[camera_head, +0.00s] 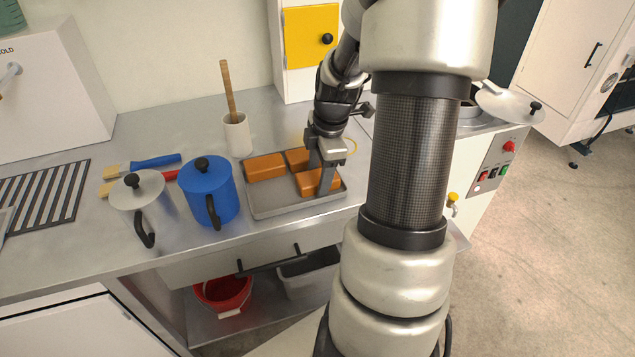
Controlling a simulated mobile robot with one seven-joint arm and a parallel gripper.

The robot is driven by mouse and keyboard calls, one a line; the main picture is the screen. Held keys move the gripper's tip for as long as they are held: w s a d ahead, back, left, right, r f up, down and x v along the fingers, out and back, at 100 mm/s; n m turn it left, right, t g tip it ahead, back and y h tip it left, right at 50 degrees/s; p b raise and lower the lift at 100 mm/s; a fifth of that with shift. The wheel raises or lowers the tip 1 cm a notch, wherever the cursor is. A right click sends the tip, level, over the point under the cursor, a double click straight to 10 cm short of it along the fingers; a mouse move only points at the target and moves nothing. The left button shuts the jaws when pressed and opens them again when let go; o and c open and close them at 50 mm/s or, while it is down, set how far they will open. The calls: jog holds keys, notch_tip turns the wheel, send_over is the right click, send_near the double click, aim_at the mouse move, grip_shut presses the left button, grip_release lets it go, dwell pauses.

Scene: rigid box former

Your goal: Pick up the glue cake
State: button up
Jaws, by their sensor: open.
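Several orange-brown blocks, which look like the glue cakes, lie in a shallow grey tray (284,211) on the steel counter. One glue cake (265,167) is at the tray's back left, another (298,159) at the back middle, partly hidden by my gripper. A third glue cake (312,183) lies at the front right. My gripper (325,178) is open and points down at this front right cake, with a finger in front of its right part. The far finger is mostly hidden, and I cannot tell whether the fingers touch the cake.
A blue lidded pot (207,192) and a silver lidded pot (143,212) stand left of the tray. A white crock (237,136) with a wooden handle stands behind it. Brushes (150,162) and a black rack (42,195) lie further left.

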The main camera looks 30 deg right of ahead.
jog(key=c, duration=1)
notch_tip(320, 180, up, 10)
jog(key=shift+r+p, duration=0.1)
jog(key=shift+p, duration=0.9)
jog(key=shift+a, duration=0.1)
